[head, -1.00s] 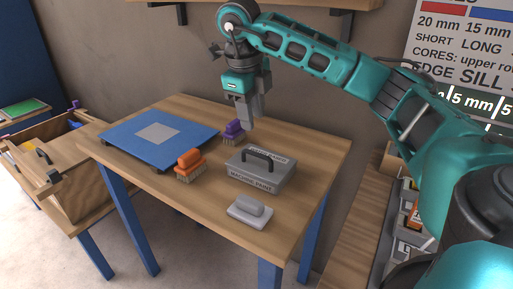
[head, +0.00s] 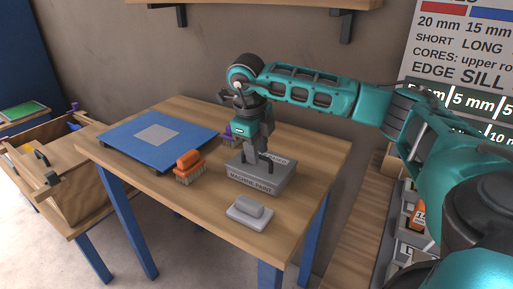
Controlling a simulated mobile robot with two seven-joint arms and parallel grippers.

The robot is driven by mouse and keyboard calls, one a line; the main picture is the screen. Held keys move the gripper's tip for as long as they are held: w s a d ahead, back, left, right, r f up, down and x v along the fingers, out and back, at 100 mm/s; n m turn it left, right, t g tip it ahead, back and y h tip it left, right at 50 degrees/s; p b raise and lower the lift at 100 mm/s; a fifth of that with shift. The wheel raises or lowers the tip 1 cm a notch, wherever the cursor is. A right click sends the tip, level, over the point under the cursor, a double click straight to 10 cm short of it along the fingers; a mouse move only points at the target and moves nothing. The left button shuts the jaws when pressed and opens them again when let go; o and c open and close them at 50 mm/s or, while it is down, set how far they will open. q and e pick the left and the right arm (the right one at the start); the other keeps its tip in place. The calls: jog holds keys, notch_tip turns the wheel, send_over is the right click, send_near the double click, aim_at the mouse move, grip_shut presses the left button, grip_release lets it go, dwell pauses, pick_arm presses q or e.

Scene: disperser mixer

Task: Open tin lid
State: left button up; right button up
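The grey tin (head: 258,184) with "MACHINE PAINT" lettering on its front stands on the wooden table. Its grey lid (head: 284,160) is seated on top and has a dark handle. My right gripper (head: 257,158) points down at the lid, right at the handle. The gripper covers much of the handle, and whether its fingers are closed on it cannot be made out. My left gripper is out of view.
A grey block on a pale base (head: 249,211) lies in front of the tin. An orange brush (head: 188,165) and a blue mat with a grey square (head: 190,127) are to the left. A purple brush (head: 228,133) is partly hidden behind my gripper. A wooden box (head: 75,190) stands left of the table (head: 160,187).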

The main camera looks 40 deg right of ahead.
grip_shut()
dwell(1.2)
